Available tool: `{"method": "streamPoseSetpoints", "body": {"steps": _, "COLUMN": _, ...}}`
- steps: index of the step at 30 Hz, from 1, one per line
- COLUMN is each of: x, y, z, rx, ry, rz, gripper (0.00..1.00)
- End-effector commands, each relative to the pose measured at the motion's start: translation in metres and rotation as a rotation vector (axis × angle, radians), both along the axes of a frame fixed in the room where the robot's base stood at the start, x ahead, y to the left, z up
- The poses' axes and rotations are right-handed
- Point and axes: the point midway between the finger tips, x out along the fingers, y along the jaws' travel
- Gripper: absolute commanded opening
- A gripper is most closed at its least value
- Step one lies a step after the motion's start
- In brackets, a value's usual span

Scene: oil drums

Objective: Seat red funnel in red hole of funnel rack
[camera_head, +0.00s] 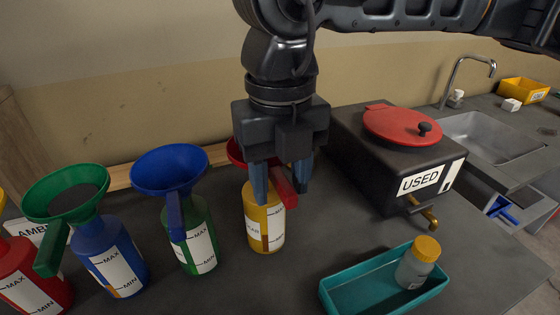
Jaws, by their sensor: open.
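The red funnel (236,152) sits at the top of the yellow bottle (264,222), mostly hidden behind my gripper. Its red handle (284,187) slopes down toward the camera. My gripper (280,192) points down in front of the funnel, with the handle between its two blue-grey fingers. The fingers are open; whether either touches the handle cannot be told. No red hole shows. A light wooden strip (118,178) runs behind the bottles, but I cannot tell whether it is part of the funnel rack.
A blue funnel (168,168) tops a green bottle, and a green funnel (66,192) tops a blue bottle. A red bottle (28,283) stands far left. A black "USED" box (400,165) with red lid is right. A teal tray (357,293) holds a small yellow-capped bottle (417,265).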

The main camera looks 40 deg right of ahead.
Motion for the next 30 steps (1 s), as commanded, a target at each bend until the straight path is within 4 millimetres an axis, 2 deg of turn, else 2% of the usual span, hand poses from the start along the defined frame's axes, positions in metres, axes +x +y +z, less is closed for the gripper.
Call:
{"method": "streamPoseSetpoints", "body": {"steps": 6, "x": 0.0000, "y": 0.0001, "z": -0.0003, "rx": 0.000, "ry": 0.000, "rz": 0.000, "gripper": 0.46}}
{"method": "streamPoseSetpoints", "body": {"steps": 21, "x": 0.0000, "y": 0.0001, "z": -0.0001, "rx": 0.000, "ry": 0.000, "rz": 0.000, "gripper": 0.00}}
{"method": "streamPoseSetpoints", "body": {"steps": 30, "x": 0.0001, "y": 0.0001, "z": 0.0010, "rx": 0.000, "ry": 0.000, "rz": 0.000, "gripper": 0.00}}
